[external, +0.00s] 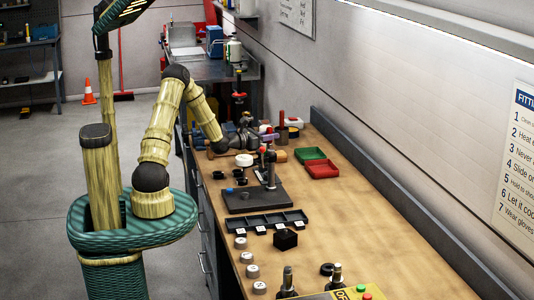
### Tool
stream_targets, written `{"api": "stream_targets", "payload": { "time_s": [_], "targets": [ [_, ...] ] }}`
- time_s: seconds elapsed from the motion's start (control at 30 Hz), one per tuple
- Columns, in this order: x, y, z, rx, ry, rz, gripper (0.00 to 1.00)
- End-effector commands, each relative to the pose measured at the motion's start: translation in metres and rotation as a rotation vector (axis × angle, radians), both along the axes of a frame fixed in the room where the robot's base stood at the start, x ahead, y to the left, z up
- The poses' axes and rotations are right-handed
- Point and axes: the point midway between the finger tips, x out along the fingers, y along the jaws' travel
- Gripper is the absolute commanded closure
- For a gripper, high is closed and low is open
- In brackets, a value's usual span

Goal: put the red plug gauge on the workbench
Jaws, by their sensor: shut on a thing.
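My arm reaches over the far part of the workbench (335,222). My gripper (259,138) is low above the bench, behind a dark stand. It is shut on a small red piece (270,137) at its tips, which looks like the red plug gauge. The gauge is small and partly hidden, so I cannot tell whether its lower end touches anything. An upright dark red post (281,121) stands just behind it, apart from the gripper.
A dark base plate with a post (258,199) stands below the gripper. Green (310,154) and red (322,170) trays lie to the right. A black divided tray (265,222), a black block (285,239) and several white round pieces (252,271) are nearer. The right side of the bench is clear.

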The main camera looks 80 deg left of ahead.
Motion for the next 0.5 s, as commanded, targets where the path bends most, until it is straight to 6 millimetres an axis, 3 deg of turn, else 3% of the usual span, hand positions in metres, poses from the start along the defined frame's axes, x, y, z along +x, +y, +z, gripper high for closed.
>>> {"api": "stream_targets", "payload": {
  "time_s": [0.2,0.5],
  "targets": [
    [0.000,0.000,0.049,0.008,-0.003,0.000,1.00],
    [0.000,0.000,0.096,0.007,-0.002,0.000,1.00]
  ]
}}
